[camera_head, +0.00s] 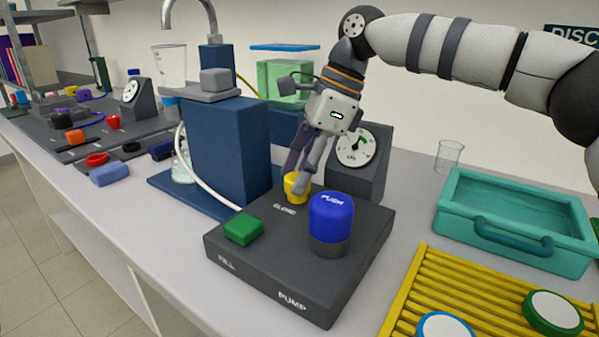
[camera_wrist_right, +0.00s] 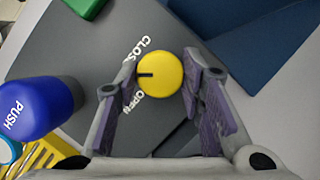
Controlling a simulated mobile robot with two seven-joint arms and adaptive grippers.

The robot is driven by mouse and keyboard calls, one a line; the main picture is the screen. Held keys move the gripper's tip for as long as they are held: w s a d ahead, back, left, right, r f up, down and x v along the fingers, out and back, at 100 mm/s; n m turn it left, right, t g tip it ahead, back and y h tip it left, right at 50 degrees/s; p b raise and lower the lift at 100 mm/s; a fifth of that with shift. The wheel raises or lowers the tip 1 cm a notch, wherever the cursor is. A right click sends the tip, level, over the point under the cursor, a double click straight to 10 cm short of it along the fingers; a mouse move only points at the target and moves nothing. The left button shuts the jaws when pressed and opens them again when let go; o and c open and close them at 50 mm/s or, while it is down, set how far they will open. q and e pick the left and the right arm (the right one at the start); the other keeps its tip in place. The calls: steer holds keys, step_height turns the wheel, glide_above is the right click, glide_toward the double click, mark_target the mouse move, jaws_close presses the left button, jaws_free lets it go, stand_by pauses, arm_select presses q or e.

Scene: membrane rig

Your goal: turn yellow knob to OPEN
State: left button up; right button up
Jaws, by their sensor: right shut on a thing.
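The yellow knob (camera_head: 291,183) stands on the dark control box (camera_head: 222,247). It also shows in the right wrist view (camera_wrist_right: 165,80), where its dark mark points left, between the CLOSED label and the OPEN label. My right gripper (camera_head: 297,184) comes down from above onto the knob. In the right wrist view its two fingers (camera_wrist_right: 160,72) are on either side of the knob and shut on it. In the head view the fingers partly hide the knob and the labels. My left gripper is not in view.
A blue PUSH button (camera_head: 331,217) stands close to the knob, with a green block-shaped button (camera_head: 244,229) at the left. A dial gauge (camera_head: 362,150) and a navy column (camera_head: 230,150) stand behind. A teal tray (camera_head: 515,256) and a yellow rack (camera_head: 440,285) lie at right.

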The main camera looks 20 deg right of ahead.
steer(key=n, duration=0.2)
steer(key=n+g+b, duration=0.1)
steer(key=n+g, duration=0.1)
steer(key=n, duration=0.1)
steer(key=shift+w+a+f+n, duration=0.1)
steer(key=shift+w+f+n, duration=0.05)
steer(key=shift+f+n, duration=0.15)
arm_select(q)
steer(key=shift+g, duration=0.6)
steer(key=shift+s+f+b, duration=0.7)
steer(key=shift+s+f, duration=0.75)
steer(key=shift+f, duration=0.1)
arm_select(e)
steer(key=shift+r+n+g+h, duration=0.1)
steer(key=shift+n+g+h, duration=0.25)
steer(key=shift+n, duration=0.7)
steer(key=shift+r+n+g+h, duration=0.15)
steer(key=shift+n+g, duration=0.3)
steer(key=shift+n, duration=0.6)
steer(key=o, duration=1.1)
steer(key=shift+o, duration=0.2)
